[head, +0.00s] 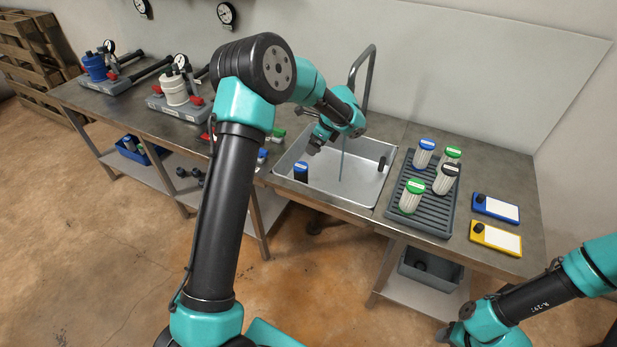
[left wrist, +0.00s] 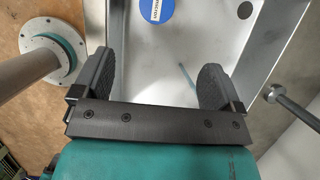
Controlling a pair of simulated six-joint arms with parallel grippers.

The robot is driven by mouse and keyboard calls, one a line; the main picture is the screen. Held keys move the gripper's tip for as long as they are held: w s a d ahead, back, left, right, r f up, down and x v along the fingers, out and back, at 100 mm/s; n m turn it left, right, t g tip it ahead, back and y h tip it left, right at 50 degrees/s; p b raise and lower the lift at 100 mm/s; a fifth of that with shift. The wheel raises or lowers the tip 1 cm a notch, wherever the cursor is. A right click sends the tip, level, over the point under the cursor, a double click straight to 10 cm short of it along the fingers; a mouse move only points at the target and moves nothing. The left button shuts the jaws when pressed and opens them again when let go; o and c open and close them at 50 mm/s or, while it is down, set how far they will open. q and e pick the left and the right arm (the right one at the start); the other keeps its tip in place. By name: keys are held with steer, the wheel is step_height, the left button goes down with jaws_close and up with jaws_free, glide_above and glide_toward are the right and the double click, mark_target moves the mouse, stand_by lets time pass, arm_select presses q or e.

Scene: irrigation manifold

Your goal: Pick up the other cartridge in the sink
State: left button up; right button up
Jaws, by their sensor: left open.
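A blue-capped cartridge (head: 301,173) stands in the left part of the metal sink (head: 352,190). Its round blue cap (left wrist: 156,9) shows at the top edge of the left wrist view, beyond the fingers. My left gripper (head: 320,140) is above the sink, open and empty, apart from the cartridge; its two dark fingers (left wrist: 155,85) are spread wide in the wrist view. A small dark piece (head: 382,164) is at the sink's right side. My right gripper (head: 452,334) is low at the bottom right, away from the sink; its jaw opening is unclear.
A dark ribbed rack (head: 432,221) right of the sink holds several capped cartridges. Blue (head: 495,208) and yellow (head: 496,239) labelled trays lie further right. The curved faucet (head: 372,65) rises behind the sink. A thin bluish line (head: 342,162) runs down into the sink.

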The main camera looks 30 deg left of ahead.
mark_target(301, 166)
arm_select(q)
steer(key=shift+a+f, duration=0.1)
steer(key=x, duration=1.2)
steer(key=shift+f, duration=0.1)
steer(key=shift+s+x, duration=0.15)
steer(key=shift+x, duration=1.15)
steer(key=shift+s+x, duration=0.1)
steer(key=shift+x, duration=1.15)
steer(key=shift+a, duration=0.15)
steer(key=c, duration=1.1)
